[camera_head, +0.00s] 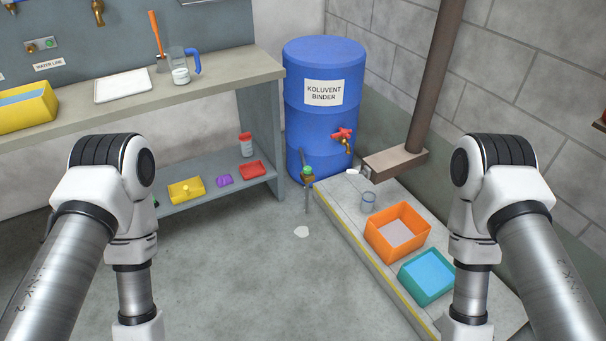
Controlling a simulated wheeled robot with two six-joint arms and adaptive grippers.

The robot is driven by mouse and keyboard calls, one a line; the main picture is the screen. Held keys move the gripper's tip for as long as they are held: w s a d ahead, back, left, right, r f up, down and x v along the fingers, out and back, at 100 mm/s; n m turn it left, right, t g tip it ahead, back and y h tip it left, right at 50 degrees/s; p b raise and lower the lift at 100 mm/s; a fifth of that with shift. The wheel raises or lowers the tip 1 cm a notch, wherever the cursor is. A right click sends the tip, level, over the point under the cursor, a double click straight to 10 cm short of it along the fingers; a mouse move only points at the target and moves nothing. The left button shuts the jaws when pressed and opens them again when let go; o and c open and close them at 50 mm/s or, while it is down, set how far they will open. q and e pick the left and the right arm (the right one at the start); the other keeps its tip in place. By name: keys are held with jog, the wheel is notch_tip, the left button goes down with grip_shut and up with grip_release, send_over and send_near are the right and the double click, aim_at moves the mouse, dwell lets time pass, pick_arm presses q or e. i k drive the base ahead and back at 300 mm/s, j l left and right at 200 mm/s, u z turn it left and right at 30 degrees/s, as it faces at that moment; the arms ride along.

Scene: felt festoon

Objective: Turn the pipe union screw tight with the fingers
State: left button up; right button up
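What may be the pipe union is a small brass-coloured fitting (308,181) with a green part (307,170) on it. It sits on a thin upright pipe (307,200) in front of the blue barrel, at the edge of the low platform. Its thread is too small to make out, so I cannot tell how tight it is. My two arms come in from the left and right and bend downward. Both grippers are below the bottom edge of the picture. Neither arm touches the fitting.
The blue barrel (322,69) has a red-handled tap (342,135). The platform (378,262) bears an orange bin (383,244) and a teal bin (417,289). A brown post (437,75) stands behind. A shelf bench (215,75) is left.

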aim_at(307, 169)
jog(key=i+l+z, duration=0.15)
jog(key=i+z, duration=0.2)
jog(key=i, duration=0.65)
jog(key=i+j+z, duration=0.15)
jog(key=i+z, duration=0.2)
jog(key=i, duration=0.65)
